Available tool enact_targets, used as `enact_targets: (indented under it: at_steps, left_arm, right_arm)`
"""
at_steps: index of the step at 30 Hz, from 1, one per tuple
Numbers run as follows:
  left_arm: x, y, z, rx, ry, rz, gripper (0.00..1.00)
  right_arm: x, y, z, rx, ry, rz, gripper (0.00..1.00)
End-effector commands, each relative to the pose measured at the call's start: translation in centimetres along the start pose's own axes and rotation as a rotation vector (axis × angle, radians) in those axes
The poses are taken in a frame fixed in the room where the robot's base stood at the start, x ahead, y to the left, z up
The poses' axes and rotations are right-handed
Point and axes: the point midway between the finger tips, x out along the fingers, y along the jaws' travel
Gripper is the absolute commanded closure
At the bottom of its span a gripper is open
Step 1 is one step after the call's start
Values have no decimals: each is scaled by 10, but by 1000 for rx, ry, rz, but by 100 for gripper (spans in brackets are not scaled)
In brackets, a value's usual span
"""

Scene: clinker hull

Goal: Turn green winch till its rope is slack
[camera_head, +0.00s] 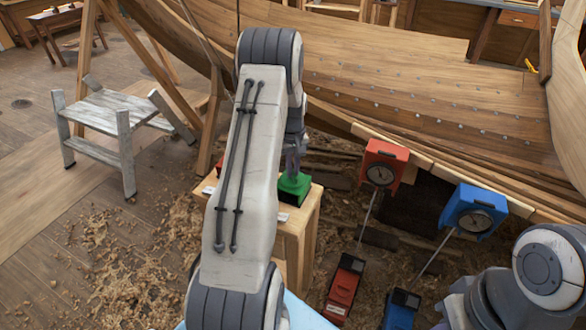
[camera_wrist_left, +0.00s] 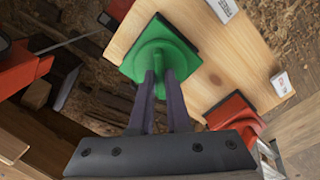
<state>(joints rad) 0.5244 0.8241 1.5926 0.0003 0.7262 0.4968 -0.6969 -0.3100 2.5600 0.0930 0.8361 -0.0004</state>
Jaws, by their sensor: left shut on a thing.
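The green winch (camera_head: 294,190) sits on the wooden stand, partly behind my left arm in the head view. It also shows in the left wrist view (camera_wrist_left: 172,42), on the light wooden top. My left gripper (camera_head: 293,163) reaches down onto it from above. In the left wrist view its two dark fingers (camera_wrist_left: 160,84) are shut on the upper part of the green winch. I cannot make out the winch's rope, or whether it is tight or slack. My right gripper is not in view; only part of my right arm shows at the lower right.
The wooden stand (camera_head: 308,226) also carries a red piece (camera_wrist_left: 232,112) and white labels. A red dial box (camera_head: 383,162) and a blue dial box (camera_head: 472,210) stand before the planked hull (camera_head: 390,85). Red and blue boxes lie below.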

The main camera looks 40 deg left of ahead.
Motion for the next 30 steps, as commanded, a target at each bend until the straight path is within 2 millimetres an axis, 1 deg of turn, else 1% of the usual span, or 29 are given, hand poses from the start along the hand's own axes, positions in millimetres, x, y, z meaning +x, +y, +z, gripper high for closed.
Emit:
enact_targets:
  at_steps: [9,10,11,12,20,23,26,29,30]
  left_arm:
    - [-2,0,-2,-1,6,3,100]
    - [-2,1,-2,-1,7,3,74]
    - [-2,1,-2,0,6,3,62]
    - [-1,0,-2,0,6,2,55]
    - [-1,0,-1,0,3,1,55]
    - [-4,0,-1,0,3,1,55]
    - [-16,1,-2,0,6,3,55]
    - [-34,1,-2,0,8,4,55]
    - [-43,1,-2,0,9,5,55]
  right_arm:
    - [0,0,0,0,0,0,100]
    - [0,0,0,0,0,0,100]
    - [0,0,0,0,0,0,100]
    - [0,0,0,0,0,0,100]
    - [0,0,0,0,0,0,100]
    - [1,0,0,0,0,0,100]
    - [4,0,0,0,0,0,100]
    - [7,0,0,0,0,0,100]
    - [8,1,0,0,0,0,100]
